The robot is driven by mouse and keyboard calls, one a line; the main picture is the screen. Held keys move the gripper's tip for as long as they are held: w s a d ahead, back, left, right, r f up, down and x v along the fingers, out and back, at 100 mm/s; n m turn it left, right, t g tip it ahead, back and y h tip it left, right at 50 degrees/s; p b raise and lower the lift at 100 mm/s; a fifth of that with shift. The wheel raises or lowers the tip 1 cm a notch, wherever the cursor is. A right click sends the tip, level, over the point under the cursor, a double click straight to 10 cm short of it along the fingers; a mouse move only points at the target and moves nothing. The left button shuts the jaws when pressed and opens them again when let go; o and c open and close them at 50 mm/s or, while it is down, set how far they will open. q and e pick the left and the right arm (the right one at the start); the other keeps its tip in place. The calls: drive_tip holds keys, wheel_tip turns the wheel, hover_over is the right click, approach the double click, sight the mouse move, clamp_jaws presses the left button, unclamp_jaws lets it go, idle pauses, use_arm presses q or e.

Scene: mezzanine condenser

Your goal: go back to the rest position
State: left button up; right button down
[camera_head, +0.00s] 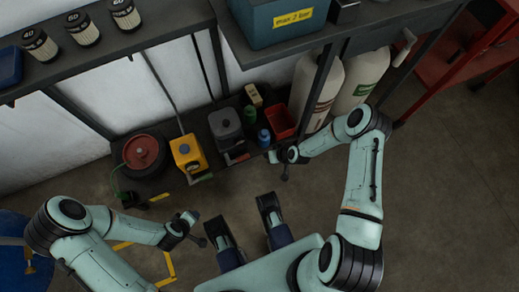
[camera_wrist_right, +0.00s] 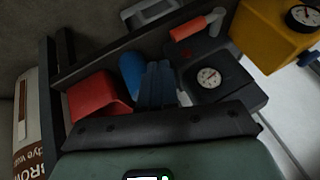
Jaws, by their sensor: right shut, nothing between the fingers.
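My right gripper (camera_head: 273,157) is in front of the low shelf, close to the blue bottle and the red bin in the head view. Its fingers are shut and empty; they also show in the right wrist view (camera_wrist_right: 156,85), over the scene near the blue bottle (camera_wrist_right: 131,70). The right arm is bent, with its elbow out to the right. My left gripper (camera_head: 192,216) is over the floor at the lower left, apart from the shelf. It is too small to tell whether its fingers are open.
The low shelf holds a red-topped pot (camera_head: 141,153), a yellow device (camera_head: 188,154), a grey device (camera_head: 225,124), a blue bottle (camera_head: 264,138), a red bin (camera_head: 281,121) and white bottles (camera_head: 317,92). A red cart (camera_head: 425,95) stands right. Floor at the lower right is clear.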

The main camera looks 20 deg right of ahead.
use_arm(q)
drive_tip(key=shift+d+r, duration=0.1)
use_arm(e)
drive_tip(key=shift+s+d+r, duration=0.15)
drive_tip(key=shift+s+d, duration=0.05)
drive_tip(key=shift+d, duration=0.15)
drive_tip(key=shift+a, duration=0.1)
